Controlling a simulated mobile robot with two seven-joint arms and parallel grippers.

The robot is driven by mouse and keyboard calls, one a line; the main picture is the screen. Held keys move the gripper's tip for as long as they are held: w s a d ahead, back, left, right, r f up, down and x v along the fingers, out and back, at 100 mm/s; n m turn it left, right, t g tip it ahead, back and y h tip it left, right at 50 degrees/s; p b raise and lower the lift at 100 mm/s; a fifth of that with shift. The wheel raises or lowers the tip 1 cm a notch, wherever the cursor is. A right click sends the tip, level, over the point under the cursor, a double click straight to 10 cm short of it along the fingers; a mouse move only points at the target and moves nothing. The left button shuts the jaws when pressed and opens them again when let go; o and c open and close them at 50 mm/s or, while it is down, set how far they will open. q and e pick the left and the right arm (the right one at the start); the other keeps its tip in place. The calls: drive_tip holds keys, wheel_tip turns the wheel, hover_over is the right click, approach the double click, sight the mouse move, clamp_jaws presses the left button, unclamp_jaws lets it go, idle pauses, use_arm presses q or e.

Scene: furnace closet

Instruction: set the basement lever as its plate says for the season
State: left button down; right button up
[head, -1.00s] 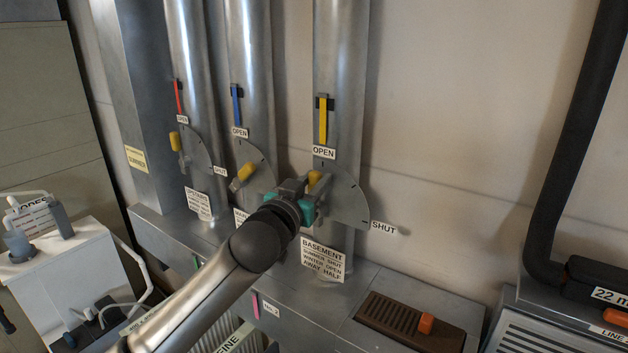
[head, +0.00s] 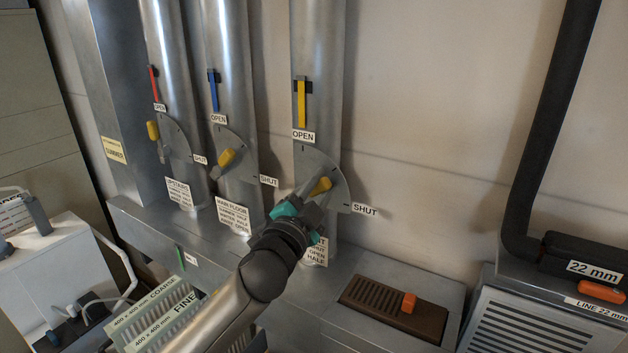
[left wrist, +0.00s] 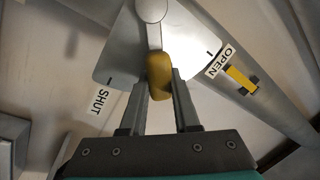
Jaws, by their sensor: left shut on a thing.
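The basement lever's yellow handle (head: 321,185) sits on a quarter-round dial (head: 335,180) on the rightmost duct. My left gripper (head: 314,191) is shut on this handle; the left wrist view shows the handle (left wrist: 159,76) between both fingers. The lever points between the OPEN mark and the SHUT mark, roughly midway. The OPEN label (head: 303,135) is at the dial's top, the SHUT label (head: 365,210) at its right. The basement plate (head: 318,253) is mostly hidden behind my gripper; the earlier view reads summer shut, winter open, away half. My right gripper is out of view.
Two similar levers, main floor (head: 226,158) and upstairs (head: 152,130), stand on the ducts to the left. A yellow tag (head: 114,150) on the left duct is too blurred to read surely. A brown vent (head: 385,308) with an orange knob lies lower right.

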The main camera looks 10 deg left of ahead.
use_arm(q)
drive_tip(key=shift+s+d+f+m+h+b, duration=0.1)
drive_tip(key=shift+d+f+m+h+b, duration=0.25)
drive_tip(key=shift+f+m, duration=0.85)
drive_tip(key=shift+s+d+f+m+h+b, duration=0.15)
drive_tip(key=shift+f+m+h+b, duration=0.3)
drive_tip(key=shift+m, duration=1.4)
drive_tip(key=shift+s+d+f+m+h+b, duration=0.1)
drive_tip(key=shift+d+f+m+h+b, duration=0.25)
drive_tip(key=shift+f+m, duration=0.8)
drive_tip(key=shift+a+r+m+g, duration=0.1)
drive_tip(key=shift+r+m+g, duration=0.25)
drive_tip(key=shift+m, duration=0.15)
drive_tip(key=c, duration=0.7)
unclamp_jaws()
drive_tip(key=shift+o, duration=0.2)
drive_tip(key=shift+s, duration=0.1)
drive_tip(key=b+v, duration=0.1)
drive_tip(key=v, duration=1.4)
drive_tip(key=shift+f+b, duration=0.15)
drive_tip(key=shift+b, duration=0.25)
drive_tip(key=shift+a, duration=0.1)
